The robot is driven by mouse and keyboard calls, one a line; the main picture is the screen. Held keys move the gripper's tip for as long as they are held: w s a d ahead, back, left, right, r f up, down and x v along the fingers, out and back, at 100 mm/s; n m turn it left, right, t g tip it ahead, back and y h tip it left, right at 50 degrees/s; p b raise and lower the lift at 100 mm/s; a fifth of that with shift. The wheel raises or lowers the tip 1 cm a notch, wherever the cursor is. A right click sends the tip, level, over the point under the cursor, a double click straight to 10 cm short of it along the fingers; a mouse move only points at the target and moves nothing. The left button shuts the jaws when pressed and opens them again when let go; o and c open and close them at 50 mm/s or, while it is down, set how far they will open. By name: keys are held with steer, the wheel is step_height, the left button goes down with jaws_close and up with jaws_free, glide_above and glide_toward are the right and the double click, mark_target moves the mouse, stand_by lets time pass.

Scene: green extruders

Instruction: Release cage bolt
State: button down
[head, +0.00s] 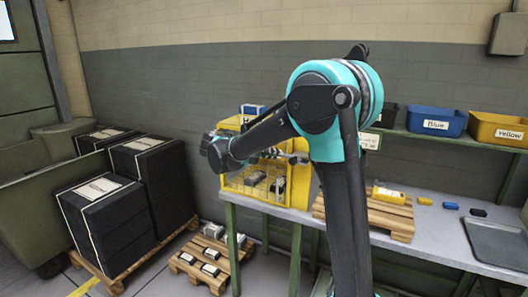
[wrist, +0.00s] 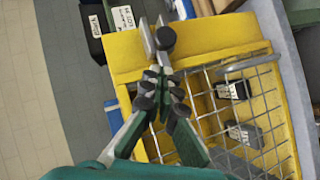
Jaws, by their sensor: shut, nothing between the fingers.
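The yellow cage (head: 237,181) with a wire-mesh front stands at the left end of the workbench. In the wrist view its yellow frame (wrist: 210,42) and metal mesh fill the middle and right. A dark round knob (wrist: 166,39) shows at the frame's upper left corner; I cannot tell if it is the cage bolt. My gripper (wrist: 157,50) is shut and empty, its fingers together beside the knob. I cannot tell whether they touch it. In the head view my arm crosses in front of the cage and the fingers are hard to make out.
Dark and light parts (wrist: 243,134) lie behind the mesh. The bench (head: 435,225) carries a wooden pallet (head: 395,222) and small coloured blocks to the right. Blue (head: 437,120) and yellow (head: 498,128) bins stand on the shelf above. Black stacks stand on a floor pallet at left.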

mark_target(294, 159)
steer(key=shift+s+d+f, duration=0.25)
steer(key=shift+d+f, duration=0.05)
steer(key=shift+d, duration=0.25)
steer(key=shift+s+d+f, duration=0.2)
steer(key=shift+d+f, duration=0.05)
steer(key=shift+d, duration=0.25)
steer(key=d, duration=0.1)
steer(key=s+d, duration=0.2)
steer(key=d, duration=0.1)
steer(key=shift+s+d, duration=0.1)
steer(key=shift+s, duration=0.15)
steer(key=shift+w, duration=0.1)
